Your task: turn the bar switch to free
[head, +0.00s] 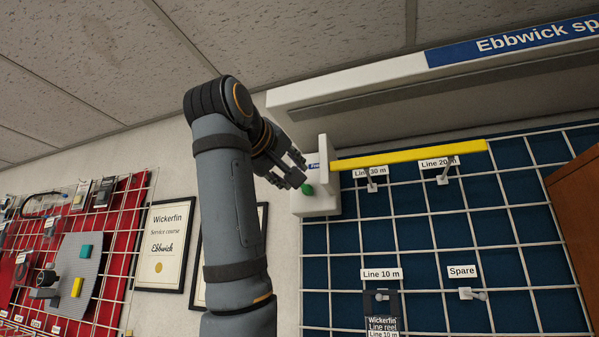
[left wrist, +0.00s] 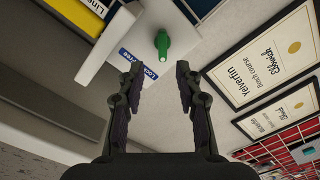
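The bar switch shows as a green knob (head: 307,189) on a white housing (head: 318,206) at the left end of a yellow bar (head: 410,155). In the left wrist view the green knob (left wrist: 162,42) stands ahead of the fingertips, and a blue label (left wrist: 138,62) reading Lock and Free is beside it, partly hidden by a finger. My left gripper (head: 297,172) is close to the knob; in the left wrist view it (left wrist: 158,76) is open, with nothing between its fingers. My right gripper is not in view.
A blue board with a white wire grid (head: 428,240) carries pegs, labels and a line reel (head: 382,308). A white overhead housing (head: 350,85) sits above the bar. A framed certificate (head: 165,245) and a red board (head: 117,240) with parts are to the left.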

